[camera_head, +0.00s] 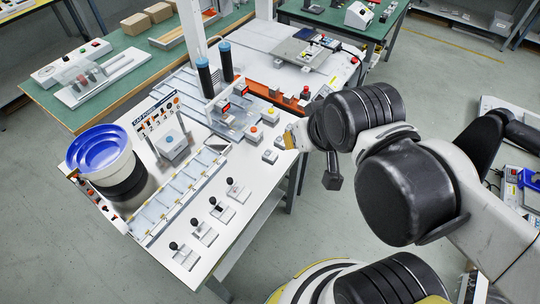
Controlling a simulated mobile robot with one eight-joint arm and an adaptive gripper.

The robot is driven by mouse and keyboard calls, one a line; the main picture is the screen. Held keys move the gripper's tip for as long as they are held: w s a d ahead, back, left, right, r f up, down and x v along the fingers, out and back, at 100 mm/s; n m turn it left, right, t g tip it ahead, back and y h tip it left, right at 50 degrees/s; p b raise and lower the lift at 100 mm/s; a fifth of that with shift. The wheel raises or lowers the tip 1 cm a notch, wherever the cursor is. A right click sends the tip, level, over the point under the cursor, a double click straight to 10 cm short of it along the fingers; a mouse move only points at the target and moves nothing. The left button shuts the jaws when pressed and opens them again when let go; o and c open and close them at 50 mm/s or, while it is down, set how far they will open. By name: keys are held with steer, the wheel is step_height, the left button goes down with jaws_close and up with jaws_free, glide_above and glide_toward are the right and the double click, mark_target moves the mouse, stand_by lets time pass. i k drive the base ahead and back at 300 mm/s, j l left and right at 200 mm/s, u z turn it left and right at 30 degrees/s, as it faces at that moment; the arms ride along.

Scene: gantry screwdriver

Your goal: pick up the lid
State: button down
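I cannot single out a lid for certain in this view. My arm reaches in from the right, and its end (297,135) is by the right edge of the white workbench (225,255). The fingers are small and mostly hidden by my wrist, so I cannot tell whether they are open or shut, or whether they hold anything. A small yellowish part shows at the arm's tip. Small grey blocks (270,155) sit on the bench just left of the tip, apart from it.
A blue-lined round bowl feeder (100,148) stands at the bench's left. Several black-knobbed fixtures (207,232) line the front edge. Two dark cylinders (206,76) rise behind. A green table (128,48) stands at the back left. Grey floor (440,80) is open at right.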

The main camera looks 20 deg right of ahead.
mark_target(269, 155)
steer(key=l+u, duration=0.35)
steer(key=l, duration=0.55)
steer(key=l+u, duration=0.4)
steer(key=l, duration=0.55)
